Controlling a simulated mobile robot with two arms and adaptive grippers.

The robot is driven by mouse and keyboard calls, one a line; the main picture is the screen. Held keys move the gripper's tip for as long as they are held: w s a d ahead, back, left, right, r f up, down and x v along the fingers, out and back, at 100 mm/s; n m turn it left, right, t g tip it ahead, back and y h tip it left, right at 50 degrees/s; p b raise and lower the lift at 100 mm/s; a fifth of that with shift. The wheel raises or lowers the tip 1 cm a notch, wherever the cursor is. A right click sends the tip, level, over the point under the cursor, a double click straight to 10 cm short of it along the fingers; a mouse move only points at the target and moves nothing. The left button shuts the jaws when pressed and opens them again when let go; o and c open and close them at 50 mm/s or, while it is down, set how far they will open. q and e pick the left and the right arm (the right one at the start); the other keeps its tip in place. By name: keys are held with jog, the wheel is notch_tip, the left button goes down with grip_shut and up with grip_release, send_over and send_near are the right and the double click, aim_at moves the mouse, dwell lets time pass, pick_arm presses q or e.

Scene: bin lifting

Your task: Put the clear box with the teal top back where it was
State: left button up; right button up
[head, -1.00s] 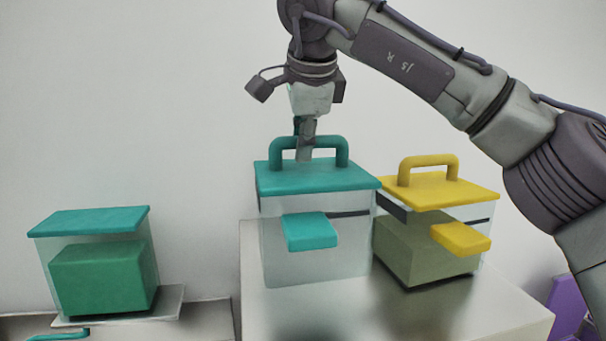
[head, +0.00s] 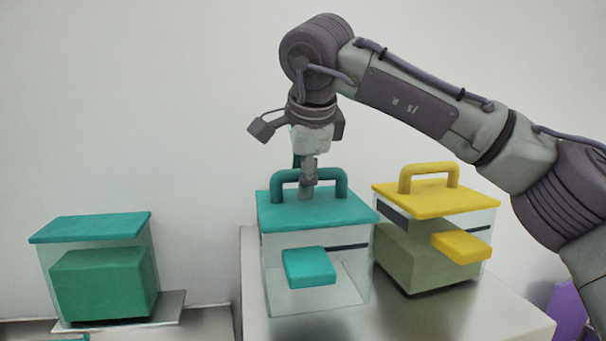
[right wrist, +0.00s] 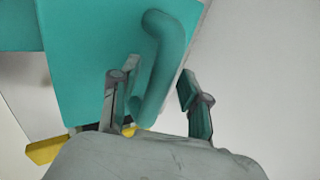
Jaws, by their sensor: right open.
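The clear box with the teal top (head: 316,212) stands upright on the metal-topped stand and looks empty. Its teal arched handle (head: 342,187) is on top and its teal tab (head: 309,267) faces front. My right gripper (head: 309,190) is over the lid at the handle. In the right wrist view, the open fingers (right wrist: 155,95) stand on either side of the handle (right wrist: 168,60), above the teal lid (right wrist: 85,60). The far finger is partly hidden in the head view. My left gripper is not in view.
A clear box with a yellow top (head: 436,197), holding an olive block, stands close on the right. A clear teal-lidded box (head: 92,229) with a green block is on a lower surface at left. The stand's front area (head: 420,320) is bare.

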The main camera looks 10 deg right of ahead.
jog(key=b+v, duration=0.1)
jog(key=v, duration=1.1)
jog(key=shift+b, duration=0.4)
